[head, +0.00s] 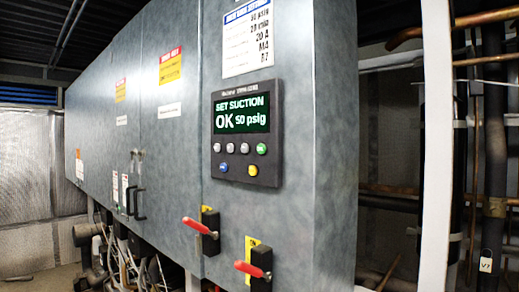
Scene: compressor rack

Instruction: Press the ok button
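A blue button (223,168) and a yellow button (253,171) sit lower. The button labels are too small to read, so I cannot tell for sure which is ok. Neither of my grippers is in view.
Two red-handled levers (200,227) (252,269) stick out from the grey cabinet (180,150) below the panel. A black door handle (139,204) is further left. Copper and dark pipes (495,130) stand at the right behind a white post (436,150).

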